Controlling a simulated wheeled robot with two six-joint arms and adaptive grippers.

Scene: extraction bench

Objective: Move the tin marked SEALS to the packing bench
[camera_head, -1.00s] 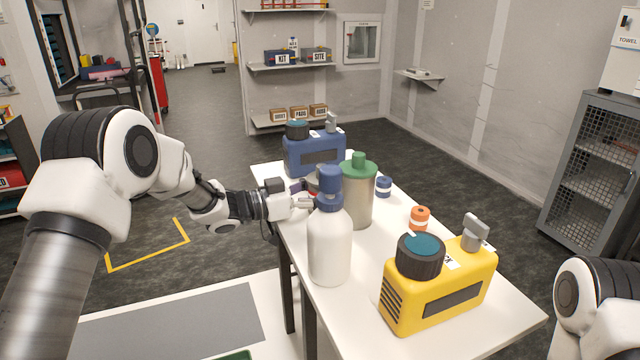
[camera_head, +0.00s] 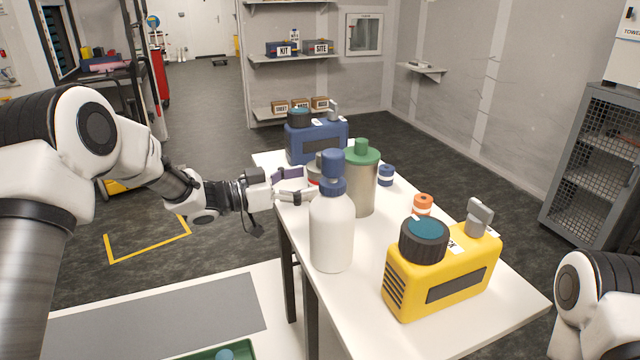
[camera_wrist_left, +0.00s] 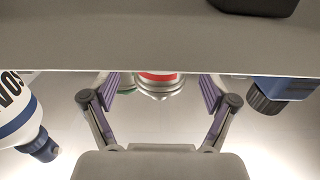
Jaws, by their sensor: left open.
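A small metal tin with a red band (camera_wrist_left: 160,77) shows between my left fingers in the left wrist view, its upper part cut off by a grey edge. In the head view the tin (camera_head: 314,172) is mostly hidden behind the white bottle and my fingers; no SEALS marking is readable. My left gripper (camera_head: 303,184) is open at the bench's left edge, with its fingers pointing at the tin. In the left wrist view the fingers (camera_wrist_left: 160,88) are spread to either side of it, apart from it. My right gripper is out of view.
On the white bench (camera_head: 470,325) stand a white bottle with blue cap (camera_head: 331,235), a green-lidded canister (camera_head: 360,185), a blue device (camera_head: 318,143), a yellow device (camera_head: 440,275), an orange roll (camera_head: 422,205) and a blue roll (camera_head: 385,176). Shelves with labelled boxes (camera_head: 300,105) hang behind.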

